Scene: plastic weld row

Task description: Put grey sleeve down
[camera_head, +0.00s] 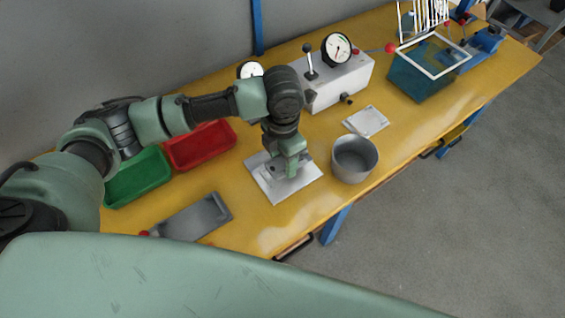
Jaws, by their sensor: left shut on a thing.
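My left gripper (287,173) reaches down from its arm, low over a light metal plate (305,181) on the yellow table. It is shut on a small grey piece, taken to be the grey sleeve (274,168), mostly hidden by the fingers and wrist. I cannot tell whether the sleeve touches the plate. My right gripper is not in view.
A grey open pot (355,172) stands just right of the plate. A red tray (200,146) and a green tray (138,177) lie left. A dark grey plate (195,218) lies front left. A gauge box (340,82) and teal bin (415,80) stand behind.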

